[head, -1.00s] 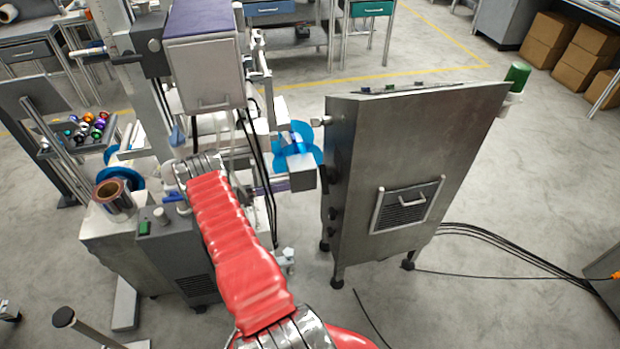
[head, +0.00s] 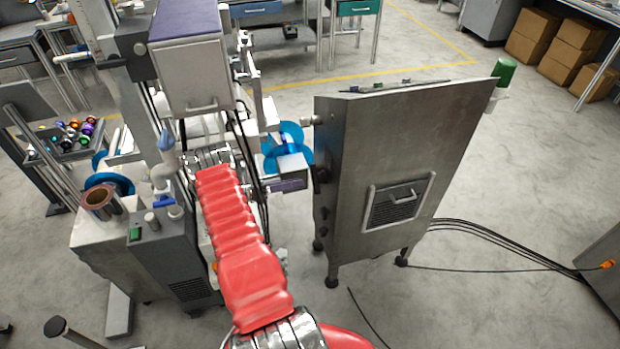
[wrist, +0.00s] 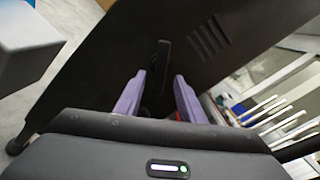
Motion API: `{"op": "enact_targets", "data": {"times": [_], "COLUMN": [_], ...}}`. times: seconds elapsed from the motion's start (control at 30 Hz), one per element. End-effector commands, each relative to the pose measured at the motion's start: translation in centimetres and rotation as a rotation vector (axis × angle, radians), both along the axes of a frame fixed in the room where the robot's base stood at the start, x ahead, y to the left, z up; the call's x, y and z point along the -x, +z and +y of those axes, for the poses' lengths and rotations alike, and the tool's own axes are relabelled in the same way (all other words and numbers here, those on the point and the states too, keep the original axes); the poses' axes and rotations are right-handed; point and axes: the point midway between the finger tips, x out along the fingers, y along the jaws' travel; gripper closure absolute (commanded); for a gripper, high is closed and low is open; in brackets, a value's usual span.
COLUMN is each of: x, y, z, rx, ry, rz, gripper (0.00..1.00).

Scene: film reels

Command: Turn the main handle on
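The main handle looks to be the black upright lever (wrist: 163,66) on the dark side panel of the metal cabinet; that panel fills much of the wrist view. In the head view, a dark handle (head: 322,174) shows edge-on at the cabinet's left side. My gripper (wrist: 158,90) has two purple fingers, apart, with the lever in line with the gap between them. It appears short of the lever, and I see no contact. In the head view, a purple finger (head: 290,186) shows just left of the cabinet, partly hidden by a grey block.
The grey block (head: 292,168) with a blue reel (head: 284,140) behind it is close to my gripper; the block also shows in the wrist view (wrist: 28,30). The metal cabinet (head: 390,150) stands right. Cables (head: 480,240) lie on the floor beyond it.

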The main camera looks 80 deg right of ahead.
Motion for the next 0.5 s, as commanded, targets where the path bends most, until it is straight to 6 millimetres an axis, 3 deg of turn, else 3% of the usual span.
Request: {"op": "enact_targets", "data": {"times": [0.3, 0.5], "x": [4.1, 5.2], "y": [0.0, 0.0], "z": [-2.4, -3.1], "rx": [0.0, 0.0], "ry": [-0.003, 0.0], "rz": [0.0, 0.0], "gripper": [0.64, 0.64]}}
